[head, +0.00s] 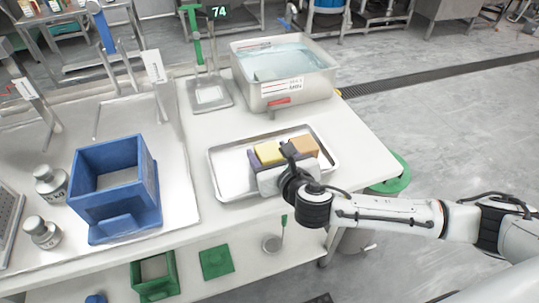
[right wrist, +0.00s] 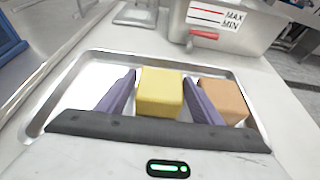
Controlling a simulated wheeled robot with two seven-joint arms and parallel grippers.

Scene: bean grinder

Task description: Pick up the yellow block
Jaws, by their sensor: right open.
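The yellow block (head: 268,153) lies in a shallow metal tray (head: 228,178). In the right wrist view the yellow block (right wrist: 160,93) is between the two purple fingers of my open right gripper (right wrist: 160,100). A small gap shows on each side of the block. In the head view my right gripper (head: 283,168) is over the tray and hides part of the block. A tan block (head: 303,146) lies to the right of the yellow one; in the right wrist view this tan block (right wrist: 224,99) is just outside the right finger. My left gripper is not in view.
A metal basin (head: 262,97) with clear liquid stands behind the tray. A blue open box (head: 122,217) and two small metal weights (head: 48,182) are on the left. The table between box and tray is clear. Green items lie on the lower shelf.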

